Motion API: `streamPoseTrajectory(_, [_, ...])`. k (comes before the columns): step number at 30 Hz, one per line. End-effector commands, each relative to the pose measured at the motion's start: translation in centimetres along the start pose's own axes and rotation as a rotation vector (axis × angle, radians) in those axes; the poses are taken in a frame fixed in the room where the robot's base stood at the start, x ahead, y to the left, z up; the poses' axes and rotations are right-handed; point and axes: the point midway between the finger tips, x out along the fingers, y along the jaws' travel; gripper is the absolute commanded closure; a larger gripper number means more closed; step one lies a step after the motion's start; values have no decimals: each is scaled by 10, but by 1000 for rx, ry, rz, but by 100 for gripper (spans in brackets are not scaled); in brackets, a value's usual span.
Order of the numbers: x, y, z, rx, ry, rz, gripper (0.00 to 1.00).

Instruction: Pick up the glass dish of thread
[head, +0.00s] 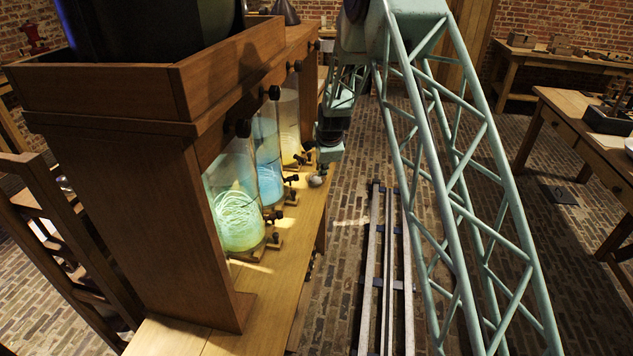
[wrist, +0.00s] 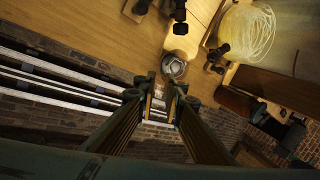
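The glass dish of thread (wrist: 174,67) is small and round, with pale grey contents, and sits near the front edge of the wooden bench in the wrist view. In the head view it looks like a small pale shape (head: 315,180) just below my gripper (head: 330,152). In the wrist view my gripper (wrist: 156,93) has its two fingers spread apart, with nothing held between them. The dish lies just beyond the fingertips, nearer the right one. I cannot tell the exact gap between fingertips and dish.
Dark terminals (wrist: 180,15) stand close to the dish. Rails (head: 385,270) run along the brick floor.

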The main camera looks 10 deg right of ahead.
Motion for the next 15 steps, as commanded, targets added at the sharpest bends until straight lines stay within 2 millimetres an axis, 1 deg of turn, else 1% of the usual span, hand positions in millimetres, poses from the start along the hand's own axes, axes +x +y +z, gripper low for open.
streamPoseTrajectory(10, [2,0,0,-1,0,1,91])
streamPoseTrajectory(15, [11,0,0,-1,0,1,91])
